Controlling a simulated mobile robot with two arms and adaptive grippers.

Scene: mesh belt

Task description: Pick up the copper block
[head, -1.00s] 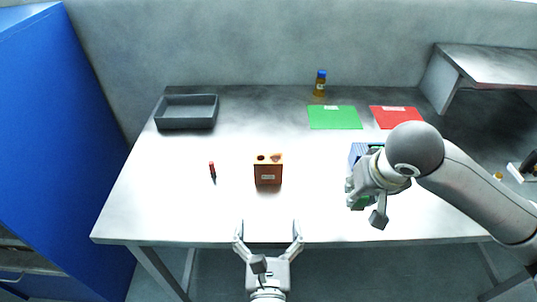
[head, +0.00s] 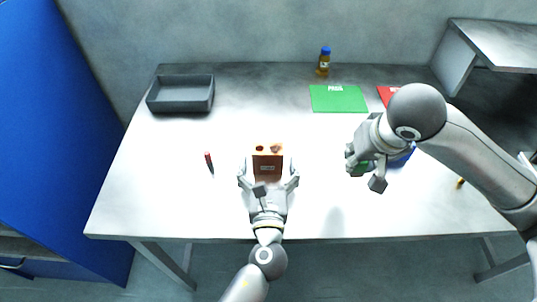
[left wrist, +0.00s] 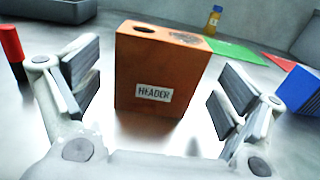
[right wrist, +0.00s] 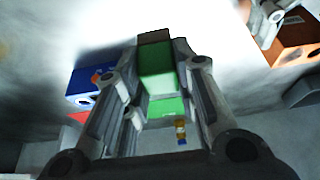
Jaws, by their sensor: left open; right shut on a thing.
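The copper block (head: 267,165) stands upright on the table with a white HEADER label and two round marks on top; the left wrist view shows it close (left wrist: 158,75). My left gripper (head: 268,180) is open, with a finger on either side of the block's near part. In the left wrist view a gap shows between each finger and the block. My right gripper (head: 364,168) is above the table's right part, shut on a green block (right wrist: 156,66). The copper block also shows at the right wrist view's edge (right wrist: 298,54).
A red marker-like piece (head: 209,162) stands left of the block. A dark tray (head: 180,107) is at the back left. A green mat (head: 338,99), a red mat (head: 387,93) and an amber bottle (head: 323,64) are at the back. A blue block (right wrist: 88,82) lies near my right gripper.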

